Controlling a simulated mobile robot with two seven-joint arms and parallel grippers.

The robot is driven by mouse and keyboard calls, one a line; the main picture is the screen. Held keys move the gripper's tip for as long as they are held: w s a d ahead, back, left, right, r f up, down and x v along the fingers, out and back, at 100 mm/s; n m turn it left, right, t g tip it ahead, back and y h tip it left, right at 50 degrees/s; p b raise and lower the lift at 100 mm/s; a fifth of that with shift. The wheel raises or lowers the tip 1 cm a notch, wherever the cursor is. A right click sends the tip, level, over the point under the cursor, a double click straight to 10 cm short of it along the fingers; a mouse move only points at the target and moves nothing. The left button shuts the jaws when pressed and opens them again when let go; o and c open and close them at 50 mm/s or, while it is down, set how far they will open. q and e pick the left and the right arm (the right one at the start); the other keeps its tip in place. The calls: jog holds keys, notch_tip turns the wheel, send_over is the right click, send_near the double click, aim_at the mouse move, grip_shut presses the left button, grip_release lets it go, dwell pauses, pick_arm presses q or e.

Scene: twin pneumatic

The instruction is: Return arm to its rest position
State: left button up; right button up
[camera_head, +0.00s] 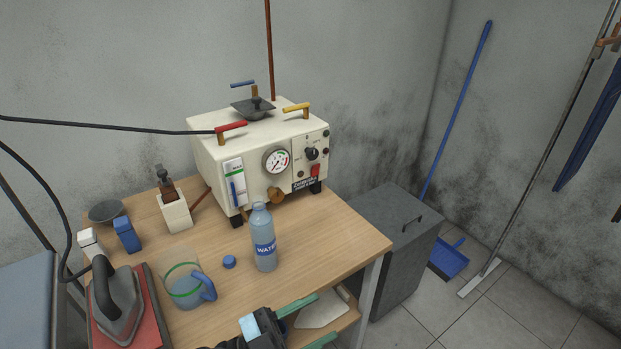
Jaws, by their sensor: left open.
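My left gripper (325,316) is at the bottom edge of the head view, in front of the table's near right edge. Its two green fingers are spread apart, with nothing held between them. The rest of its arm is mostly cut off by the frame. My right gripper is not in view. The wooden table (340,250) holds a cream pneumatic machine (215,160) with a gauge, knobs and a red switch. A water bottle (264,240) stands upright in front of it, with a blue cap (229,262) lying beside it.
A measuring jug (184,288) with liquid and an iron (118,305) on a red pad stand at the front left. A grey cabinet (400,240) stands right of the table. A white object (322,312) lies on the lower shelf. The tabletop right of the bottle is clear.

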pick_arm(q)
jog(key=s+a+f+n+t+y, duration=0.2)
jog(key=a+f+n+t+y, duration=0.6)
jog(key=a+f+n+y, duration=0.4)
jog(key=s+a+f+n+g+y, duration=0.2)
jog(key=s+a+f+g+y, duration=0.1)
jog(key=s+f, duration=0.4)
jog(key=s+a+f+n+g+y, duration=0.2)
jog(key=s+a+f+g+y, duration=0.1)
jog(key=s+f, duration=0.5)
jog(key=shift+s+a+g, duration=0.6)
jog(key=shift+s+a, duration=0.1)
jog(key=shift+a, duration=0.5)
